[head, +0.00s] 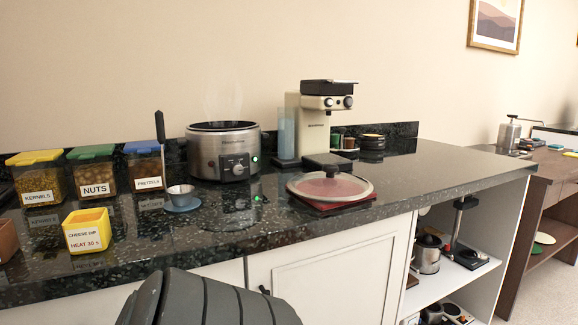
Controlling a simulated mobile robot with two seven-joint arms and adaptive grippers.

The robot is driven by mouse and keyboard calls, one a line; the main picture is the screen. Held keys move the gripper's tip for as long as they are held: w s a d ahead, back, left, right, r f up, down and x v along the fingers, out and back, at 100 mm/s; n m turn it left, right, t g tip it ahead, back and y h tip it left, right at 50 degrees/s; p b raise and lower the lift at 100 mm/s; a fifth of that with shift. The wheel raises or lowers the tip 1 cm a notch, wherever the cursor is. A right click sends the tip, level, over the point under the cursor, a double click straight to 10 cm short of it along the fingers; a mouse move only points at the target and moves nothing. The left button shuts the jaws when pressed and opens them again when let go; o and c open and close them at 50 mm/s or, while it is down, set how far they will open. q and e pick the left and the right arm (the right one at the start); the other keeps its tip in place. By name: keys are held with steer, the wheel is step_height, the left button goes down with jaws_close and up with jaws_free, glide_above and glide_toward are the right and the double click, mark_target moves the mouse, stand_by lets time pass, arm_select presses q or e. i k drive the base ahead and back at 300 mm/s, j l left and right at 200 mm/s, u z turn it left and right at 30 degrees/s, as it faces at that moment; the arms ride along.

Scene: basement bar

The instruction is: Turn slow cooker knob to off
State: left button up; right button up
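The slow cooker (208,158) stands on the dark stone counter (330,225), a steel pot with a black rim and no lid on it. Faint steam rises above it. Its black front panel carries a round knob (238,169); the pointer's setting is too small to read. A small green light (254,159) glows beside the panel and is mirrored in the counter. A dark grey ribbed part of my own body fills the bottom centre, apart from the cooker. Neither gripper's fingers show.
A glass lid (330,186) on a red mat (346,204) lies right of the cooker, before a coffee machine (313,135). A metal cup (181,195), a yellow cheese dip tub (88,230) and snack jars (93,176) stand left. The counter before the cooker is clear.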

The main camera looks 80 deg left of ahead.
mark_target(237, 169)
steer(key=i+u, duration=0.1)
steer(key=i, duration=0.7)
steer(key=i+l+u, duration=0.15)
steer(key=i, duration=0.7)
steer(key=i+l+u, duration=0.1)
steer(key=u, duration=1.65)
